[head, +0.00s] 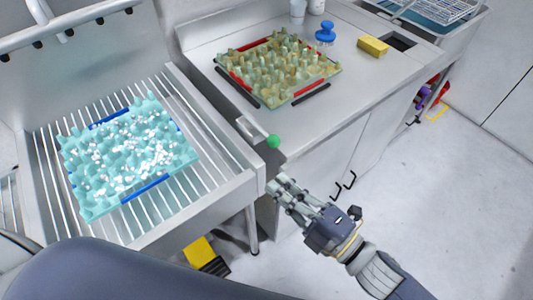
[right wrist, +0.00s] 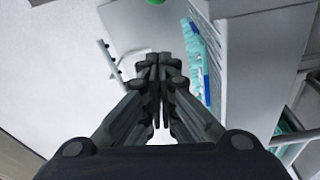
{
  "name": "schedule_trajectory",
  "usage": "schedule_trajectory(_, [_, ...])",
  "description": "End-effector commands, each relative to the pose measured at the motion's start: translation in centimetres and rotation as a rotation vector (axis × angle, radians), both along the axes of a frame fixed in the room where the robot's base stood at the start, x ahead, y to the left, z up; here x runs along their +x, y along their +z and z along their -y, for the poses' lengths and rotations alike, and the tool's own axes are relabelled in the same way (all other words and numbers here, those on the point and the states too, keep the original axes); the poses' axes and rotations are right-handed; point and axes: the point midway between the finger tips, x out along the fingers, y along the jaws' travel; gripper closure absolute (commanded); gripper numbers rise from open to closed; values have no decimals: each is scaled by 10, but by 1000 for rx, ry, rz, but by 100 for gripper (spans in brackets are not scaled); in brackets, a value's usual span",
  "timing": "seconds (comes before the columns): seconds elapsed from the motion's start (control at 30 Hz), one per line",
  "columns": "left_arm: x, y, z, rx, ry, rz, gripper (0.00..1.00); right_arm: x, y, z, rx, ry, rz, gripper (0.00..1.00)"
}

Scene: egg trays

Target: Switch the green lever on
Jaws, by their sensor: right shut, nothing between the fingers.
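The green lever knob (head: 273,142) sits at the front edge of the counter, beside the slatted rack. It also shows at the top edge of the right wrist view (right wrist: 156,2), partly cut off. My right gripper (head: 281,187) is shut and empty, a short way below and in front of the knob in the head view, apart from it. In the right wrist view its fingertips (right wrist: 158,62) meet. The lever's shaft cannot be made out clearly. My left gripper is not in view.
A cyan egg tray (head: 88,205) with white bits lies on the slatted rack (head: 215,183). Open floor (head: 440,190) lies to the right.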

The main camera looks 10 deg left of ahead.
Motion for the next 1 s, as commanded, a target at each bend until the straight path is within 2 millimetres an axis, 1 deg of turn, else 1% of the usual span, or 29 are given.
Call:
schedule_trajectory(0.17, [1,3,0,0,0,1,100,5,2,-7,1,-2,1,100])
schedule_trajectory(0.27, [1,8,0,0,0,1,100,12,5,-20,2,0,1,100])
schedule_trajectory(0.63, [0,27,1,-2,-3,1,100,51,10,-87,1,-1,-1,100])
schedule_trajectory(0.67, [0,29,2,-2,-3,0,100,54,8,-87,-2,-2,0,100])
schedule_trajectory(0.7, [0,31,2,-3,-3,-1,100,60,4,-77,-9,-4,-1,100])
schedule_trajectory(0.8, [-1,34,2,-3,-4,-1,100,68,2,-67,-6,-3,-1,100])
schedule_trajectory(1.0, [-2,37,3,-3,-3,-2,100,76,-2,-57,-2,-2,-3,100])
